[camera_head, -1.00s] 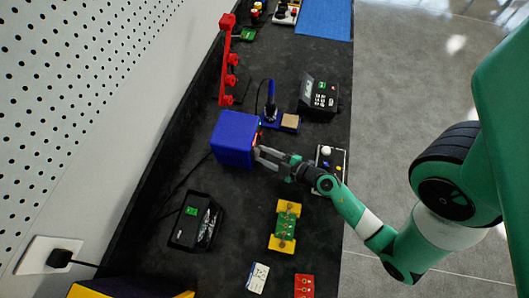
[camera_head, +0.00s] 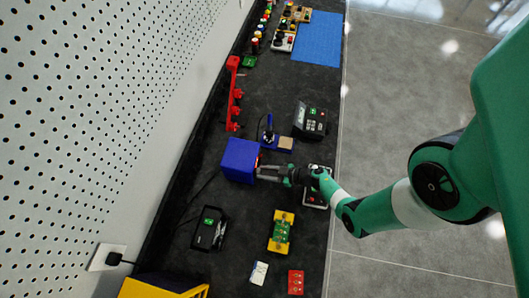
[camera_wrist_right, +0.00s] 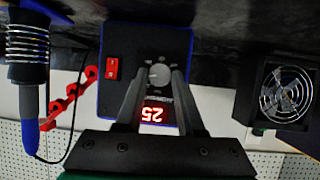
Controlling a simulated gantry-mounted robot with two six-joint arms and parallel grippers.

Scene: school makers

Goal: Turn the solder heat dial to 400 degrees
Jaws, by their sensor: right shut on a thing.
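The blue solder station (camera_head: 239,160) stands on the dark bench in the head view. In the right wrist view its front panel (camera_wrist_right: 119,48) appears upside down, with a grey round dial (camera_wrist_right: 160,75), a red switch (camera_wrist_right: 112,68) and a lit red display (camera_wrist_right: 153,115) that seems to read 25. My right gripper (camera_head: 259,172) reaches the station's front; in the wrist view its two fingers (camera_wrist_right: 160,80) are shut on the dial, one on each side. My left gripper is in neither view.
A soldering iron in its stand (camera_head: 269,135) and a black meter (camera_head: 311,119) stand beyond the station. A black fan unit (camera_head: 209,228), a yellow board holder (camera_head: 281,231) and a red board (camera_head: 296,281) lie nearer. A red rack (camera_head: 234,93) stands along the wall side.

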